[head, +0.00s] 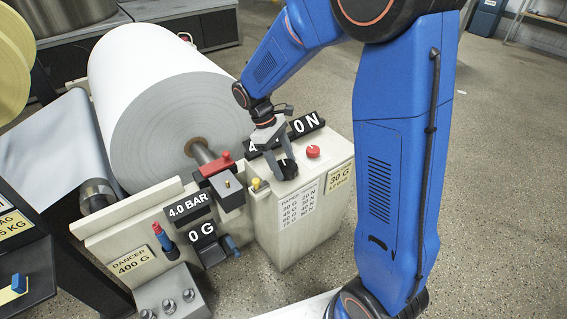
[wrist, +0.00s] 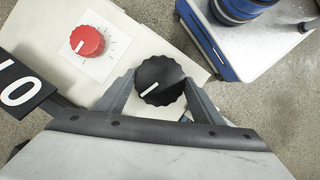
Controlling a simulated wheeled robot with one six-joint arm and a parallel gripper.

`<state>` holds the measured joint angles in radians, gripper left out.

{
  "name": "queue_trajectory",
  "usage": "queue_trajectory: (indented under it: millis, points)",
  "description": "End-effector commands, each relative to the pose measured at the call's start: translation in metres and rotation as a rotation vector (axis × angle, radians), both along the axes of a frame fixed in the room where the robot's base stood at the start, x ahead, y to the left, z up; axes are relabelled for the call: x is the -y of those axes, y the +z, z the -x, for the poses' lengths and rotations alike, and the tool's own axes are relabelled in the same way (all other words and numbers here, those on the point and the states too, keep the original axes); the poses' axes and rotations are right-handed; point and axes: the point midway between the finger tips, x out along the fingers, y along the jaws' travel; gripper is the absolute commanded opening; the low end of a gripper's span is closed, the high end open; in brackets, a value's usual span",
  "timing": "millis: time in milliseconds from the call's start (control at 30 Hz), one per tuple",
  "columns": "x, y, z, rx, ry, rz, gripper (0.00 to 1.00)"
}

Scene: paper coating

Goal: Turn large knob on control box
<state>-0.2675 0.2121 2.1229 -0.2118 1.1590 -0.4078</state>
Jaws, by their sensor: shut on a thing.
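The control box (head: 300,220) is a cream cabinet beside the large paper roll. A large black knob (wrist: 160,80) with a white pointer line sits on its top, and the line points to the lower left in the wrist view. My gripper (wrist: 158,84) is shut on the black knob, with one grey finger on each side of it. In the head view my gripper (head: 277,160) reaches down onto the box top and partly hides the knob (head: 287,168). A smaller red knob (wrist: 87,41) with a printed scale is at the upper left in the wrist view; it also shows in the head view (head: 313,151).
A black display (head: 307,124) ending in "0 N" stands behind the knobs, partly hidden by my gripper. A yellow knob (head: 258,184), a red lever (head: 215,165) and a "4.0 BAR" display (head: 190,208) are to the left.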

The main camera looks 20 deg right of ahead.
Motion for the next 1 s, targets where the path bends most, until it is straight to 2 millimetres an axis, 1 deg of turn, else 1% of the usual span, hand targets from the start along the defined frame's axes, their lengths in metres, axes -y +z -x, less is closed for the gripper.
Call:
queue_trajectory:
  millis: [300,500,700,1000]
  points:
    - [0.0024,0.0004,-0.0023,0.001,-0.278,0.000,0.39]
    - [0.0028,0.0005,-0.0024,0.001,-0.416,0.000,0.39]
    - [0.0034,0.0005,-0.0027,0.001,-0.507,-0.001,0.39]
    - [0.0035,0.0004,-0.0029,0.002,-0.558,-0.001,0.39]
